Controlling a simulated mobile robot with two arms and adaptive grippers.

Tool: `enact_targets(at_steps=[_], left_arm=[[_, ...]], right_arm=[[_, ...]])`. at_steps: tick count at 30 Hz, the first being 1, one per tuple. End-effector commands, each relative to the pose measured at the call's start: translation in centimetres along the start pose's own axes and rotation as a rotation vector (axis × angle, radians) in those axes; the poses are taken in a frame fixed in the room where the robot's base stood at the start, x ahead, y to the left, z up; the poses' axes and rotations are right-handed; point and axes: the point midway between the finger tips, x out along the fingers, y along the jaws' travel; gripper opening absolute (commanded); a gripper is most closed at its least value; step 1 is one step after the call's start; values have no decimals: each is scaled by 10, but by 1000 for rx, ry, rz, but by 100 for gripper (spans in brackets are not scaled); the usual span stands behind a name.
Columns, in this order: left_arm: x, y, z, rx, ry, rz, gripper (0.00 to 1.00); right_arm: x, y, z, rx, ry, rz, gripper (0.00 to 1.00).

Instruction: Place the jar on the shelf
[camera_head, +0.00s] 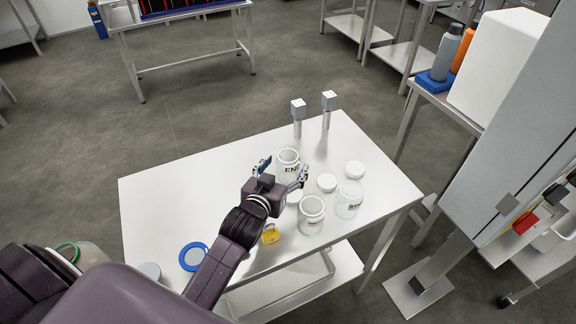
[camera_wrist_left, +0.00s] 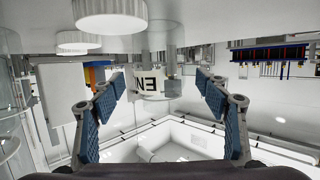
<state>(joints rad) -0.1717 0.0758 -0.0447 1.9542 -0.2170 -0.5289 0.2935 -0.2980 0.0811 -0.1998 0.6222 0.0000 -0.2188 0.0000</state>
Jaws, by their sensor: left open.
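A clear glass jar (camera_head: 288,157) with a white rim and a dark-lettered label stands on the white table (camera_head: 165,205). My left gripper (camera_head: 284,172) is open and reaches toward it, with one finger on each side in the picture. In the left wrist view, which looks upside down, the labelled jar (camera_wrist_left: 150,86) shows beyond the gap between the open blue-padded fingers (camera_wrist_left: 160,88). I cannot tell whether they touch it. Two more open jars stand nearer, one at the front (camera_head: 312,214) and one to the right (camera_head: 349,200). My right gripper is not in view.
White lids (camera_head: 327,183) lie among the jars. A blue ring (camera_head: 193,257) and a yellow item (camera_head: 270,236) lie near my arm. Two metal posts (camera_head: 298,112) rise at the back edge. A lower shelf (camera_head: 346,264) runs under the table. The table's left part is clear.

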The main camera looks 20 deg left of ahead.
Motion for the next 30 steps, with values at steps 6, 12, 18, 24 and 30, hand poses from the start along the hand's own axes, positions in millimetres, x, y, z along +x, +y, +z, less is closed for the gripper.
enact_targets(at_steps=[6, 12, 18, 24, 30], left_arm=[[24, 0, 0, 1, 0, 0, 68], [27, 0, 0, 1, 0, 0, 68], [27, 0, 0, 1, 0, 0, 57], [27, 0, 0, 1, 0, 0, 35], [27, 0, 0, 1, 1, 0, 16]], right_arm=[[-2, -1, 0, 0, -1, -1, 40], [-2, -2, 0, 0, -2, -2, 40], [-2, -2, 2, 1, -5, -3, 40], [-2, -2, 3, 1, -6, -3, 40], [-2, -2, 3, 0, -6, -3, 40]])
